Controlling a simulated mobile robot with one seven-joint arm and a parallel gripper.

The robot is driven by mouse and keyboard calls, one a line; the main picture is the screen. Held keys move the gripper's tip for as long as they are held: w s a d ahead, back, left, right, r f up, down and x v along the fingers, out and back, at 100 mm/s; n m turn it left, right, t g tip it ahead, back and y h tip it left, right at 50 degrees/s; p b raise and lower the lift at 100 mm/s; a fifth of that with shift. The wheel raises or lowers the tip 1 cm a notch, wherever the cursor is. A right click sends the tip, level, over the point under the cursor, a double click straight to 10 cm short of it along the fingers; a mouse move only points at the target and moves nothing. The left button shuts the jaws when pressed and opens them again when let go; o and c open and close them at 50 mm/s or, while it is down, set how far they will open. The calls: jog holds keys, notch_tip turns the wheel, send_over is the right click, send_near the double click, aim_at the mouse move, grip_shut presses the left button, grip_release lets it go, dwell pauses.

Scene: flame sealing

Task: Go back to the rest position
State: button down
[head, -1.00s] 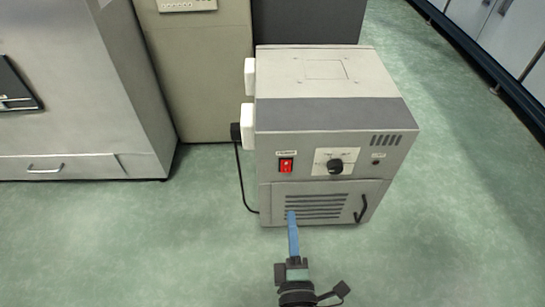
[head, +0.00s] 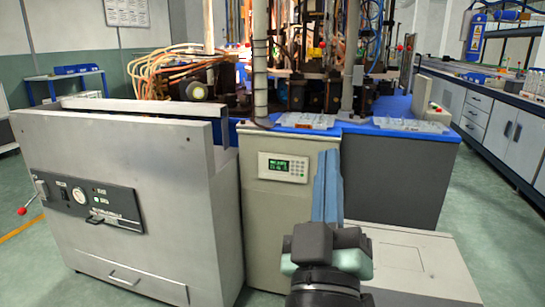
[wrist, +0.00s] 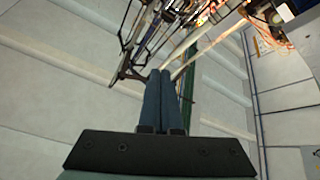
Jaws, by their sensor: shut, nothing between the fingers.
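My gripper (head: 327,165) is raised in the head view, with its long blue fingers together and pointing up. The wrist view also shows my gripper (wrist: 160,78), its two blue fingers side by side and touching, with nothing held between them. In the head view the fingers stand in front of the right edge of the beige cabinet with the green display (head: 283,167). No part of the gripper is seen touching anything.
A grey machine with a gauge panel (head: 160,200) stands at left. A light grey box top (head: 400,258) is low at right, beside my arm. Clear trays (head: 306,121) lie on the blue worktop (head: 365,129). Green floor (head: 490,240) is open at right.

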jog(key=s+a+r+m+t+y+p, duration=0.2)
jog(key=s+a+r+p, duration=0.3)
jog(key=r, duration=0.7)
jog(key=s+a+r+m+t+y+p, duration=0.1)
jog(key=s+a+r+m+t+y, duration=0.1)
jog(key=s+r, duration=0.8)
jog(key=w+r+p, duration=0.2)
jog(key=r+p, duration=1.6)
jog(key=r, duration=0.1)
jog(key=w+r+p, duration=0.2)
jog(key=r+p, duration=1.6)
jog(key=r, duration=0.1)
jog(key=shift+w+d+r+g, duration=0.15)
jog(key=shift+r+g, duration=0.15)
